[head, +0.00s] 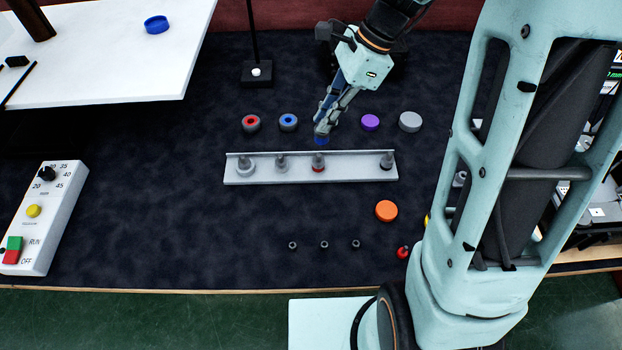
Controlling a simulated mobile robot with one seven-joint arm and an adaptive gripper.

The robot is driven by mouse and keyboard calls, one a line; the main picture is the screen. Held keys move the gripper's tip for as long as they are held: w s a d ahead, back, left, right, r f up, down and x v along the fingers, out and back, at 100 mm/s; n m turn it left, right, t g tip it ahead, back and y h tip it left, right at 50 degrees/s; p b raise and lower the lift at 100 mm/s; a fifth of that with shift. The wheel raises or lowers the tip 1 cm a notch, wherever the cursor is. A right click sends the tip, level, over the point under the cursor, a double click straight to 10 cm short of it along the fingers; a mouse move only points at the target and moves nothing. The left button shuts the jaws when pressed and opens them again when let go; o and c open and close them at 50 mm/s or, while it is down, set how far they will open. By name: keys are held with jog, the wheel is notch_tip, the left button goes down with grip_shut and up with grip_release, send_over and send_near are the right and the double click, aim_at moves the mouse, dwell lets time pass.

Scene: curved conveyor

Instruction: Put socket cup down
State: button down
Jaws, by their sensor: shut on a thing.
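My gripper (322,129) points down over the dark mat, just behind the pale rack. It is shut on a small blue piece, the socket cup (321,141), of which only the lower part shows under the fingertips. The cup appears close above the mat or touching it; I cannot tell which. The rack (345,174) holds several grey upright pieces, one with a red base (319,167) right in front of the cup.
Behind the rack lie a red-ringed cup (251,123), a blue-ringed cup (288,122), a purple disc (370,122) and a grey disc (410,121). An orange disc (386,211) lies in front. A control box (39,220) stands at left. The mat's left-centre is clear.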

notch_tip(320, 180, down, 4)
jog(key=s+a+m+t+b, duration=0.1)
jog(key=a+m+t+b, duration=0.1)
jog(key=m+b, duration=0.3)
jog(key=m+t+b, duration=0.1)
jog(key=m+b, duration=0.3)
jog(key=b, duration=0.1)
send_over(357, 168)
jog(key=shift+h, duration=0.4)
jog(key=shift+w+f, duration=0.1)
jog(key=shift+f, duration=6.85)
jog(key=shift+f, duration=0.1)
jog(key=c, duration=2)
grip_release()
jog(key=shift+a, duration=0.1)
jog(key=shift+o, duration=0.2)
